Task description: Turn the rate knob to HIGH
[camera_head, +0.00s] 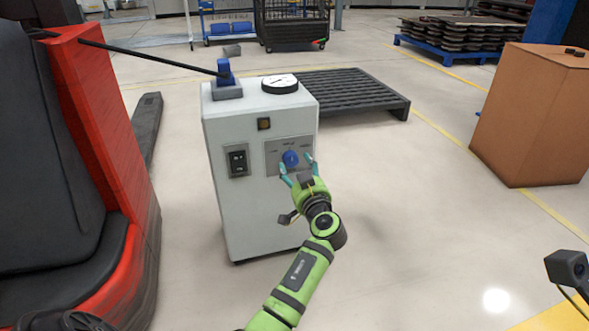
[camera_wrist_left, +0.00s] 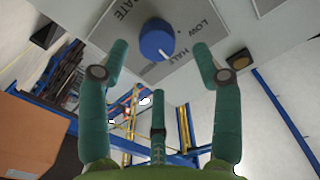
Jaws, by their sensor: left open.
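The blue rate knob (camera_head: 291,159) sits on a grey plate on the front of a white cabinet (camera_head: 231,216). In the left wrist view the knob (camera_wrist_left: 157,39) has a white mark pointing toward the HALF label (camera_wrist_left: 181,63). The LOW label (camera_wrist_left: 208,32) is to its right in that view. The HIGH label is not readable in either view. My left gripper (camera_head: 297,168) is open in front of the knob, with its fingertips spread to either side. I cannot tell whether they touch it. My right gripper is not in view.
A red machine (camera_head: 110,130) stands close on the left. A cardboard box (camera_head: 530,120) stands at right, with clear floor between.

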